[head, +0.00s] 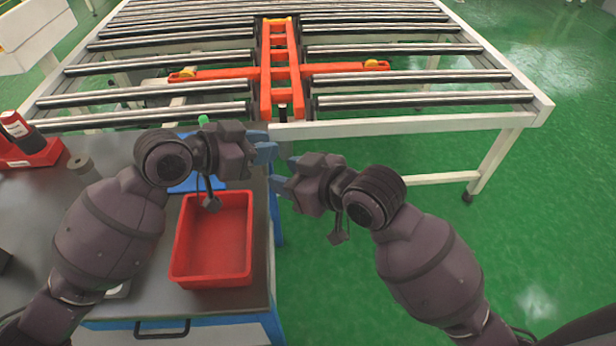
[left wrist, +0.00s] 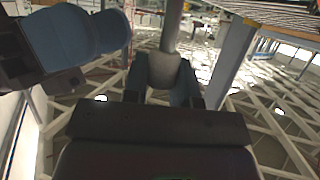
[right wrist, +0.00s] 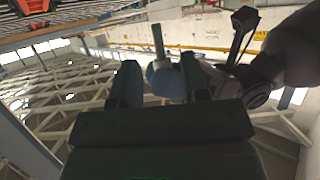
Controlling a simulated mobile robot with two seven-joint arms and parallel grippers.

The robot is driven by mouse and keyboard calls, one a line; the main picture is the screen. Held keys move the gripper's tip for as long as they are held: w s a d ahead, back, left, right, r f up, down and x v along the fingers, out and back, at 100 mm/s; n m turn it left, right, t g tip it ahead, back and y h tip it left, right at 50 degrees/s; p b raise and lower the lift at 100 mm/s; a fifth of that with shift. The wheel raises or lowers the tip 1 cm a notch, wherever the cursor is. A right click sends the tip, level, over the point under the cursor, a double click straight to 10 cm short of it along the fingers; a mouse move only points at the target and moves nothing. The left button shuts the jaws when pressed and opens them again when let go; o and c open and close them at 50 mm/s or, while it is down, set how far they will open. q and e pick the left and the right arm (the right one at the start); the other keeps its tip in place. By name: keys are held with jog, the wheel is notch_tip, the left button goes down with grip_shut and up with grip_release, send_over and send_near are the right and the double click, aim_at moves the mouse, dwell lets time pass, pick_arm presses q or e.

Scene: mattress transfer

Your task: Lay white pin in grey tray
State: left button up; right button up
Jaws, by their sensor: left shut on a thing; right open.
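My left gripper (head: 266,148) is shut on the white pin (left wrist: 173,30), which stands out beyond its fingertips in the left wrist view. The pin also shows in the right wrist view (right wrist: 158,40). My right gripper (head: 281,175) is open, just below and right of the left one, and the two are very close. Its blue fingers show at upper left in the left wrist view. In the head view I cannot clearly make out the pin. A pale grey edge (head: 118,291) shows behind my left forearm; I cannot tell whether it is the grey tray.
A red bin (head: 213,245), empty, stands on the dark table's right part. A blue tray (head: 186,186) lies behind it, partly hidden. A red holder (head: 35,153) with bottles is at far left. A roller conveyor (head: 420,121) crosses the back. Green floor is free at right.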

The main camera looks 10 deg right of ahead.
aim_at(265, 170)
jog(key=shift+x, duration=2.7)
grip_shut()
grip_release()
jog(key=shift+d, duration=0.1)
jog(key=v, duration=1.2)
